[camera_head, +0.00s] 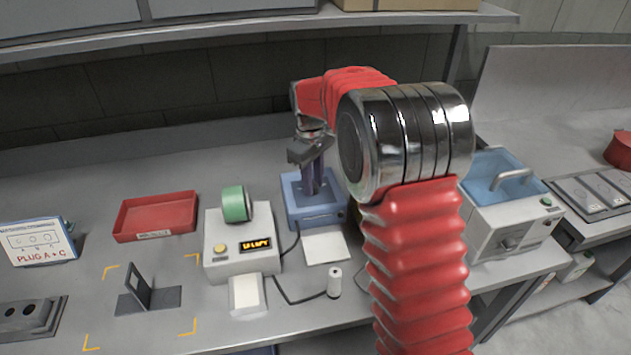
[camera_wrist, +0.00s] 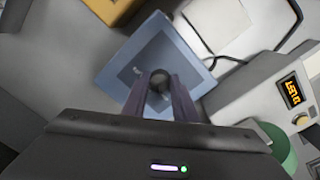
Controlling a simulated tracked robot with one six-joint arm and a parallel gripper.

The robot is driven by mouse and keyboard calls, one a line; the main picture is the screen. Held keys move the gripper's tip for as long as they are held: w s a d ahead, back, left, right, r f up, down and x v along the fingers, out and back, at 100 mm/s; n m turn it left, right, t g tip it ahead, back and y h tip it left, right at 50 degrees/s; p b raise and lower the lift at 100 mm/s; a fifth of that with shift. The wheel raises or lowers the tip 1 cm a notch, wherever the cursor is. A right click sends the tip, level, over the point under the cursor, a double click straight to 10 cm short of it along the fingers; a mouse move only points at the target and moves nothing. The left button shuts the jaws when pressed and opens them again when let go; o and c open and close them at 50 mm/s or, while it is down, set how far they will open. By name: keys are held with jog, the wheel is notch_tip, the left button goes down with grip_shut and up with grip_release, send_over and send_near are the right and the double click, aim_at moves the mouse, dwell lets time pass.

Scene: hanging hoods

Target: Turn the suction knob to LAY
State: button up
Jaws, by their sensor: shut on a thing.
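The blue box (camera_head: 312,212) stands on the bench in the middle of the head view. Its top also shows in the wrist view (camera_wrist: 150,50). A dark round knob (camera_wrist: 159,82) sits on that top, between my fingers. My gripper (camera_head: 314,190) points down onto the box. In the wrist view my gripper (camera_wrist: 159,92) has its two fingers shut on the knob, one on each side. The fingers hide the knob in the head view. A small pale mark beside the knob is too blurred to read, so I cannot tell which setting it points to.
A grey device (camera_head: 240,262) with a green roll (camera_head: 236,204) and an orange display stands close left of the box. A white pad (camera_head: 326,248) lies in front. A red tray (camera_head: 156,216) is further left.

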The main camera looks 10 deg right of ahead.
jog(key=m, duration=0.5)
jog(key=shift+w+r, duration=0.1)
jog(key=shift+w+a+m, duration=0.1)
jog(key=shift+m, duration=2.3)
jog(key=o, duration=0.7)
jog(key=shift+c, duration=0.2)
jog(key=o, duration=0.4)
jog(key=shift+g, duration=0.3)
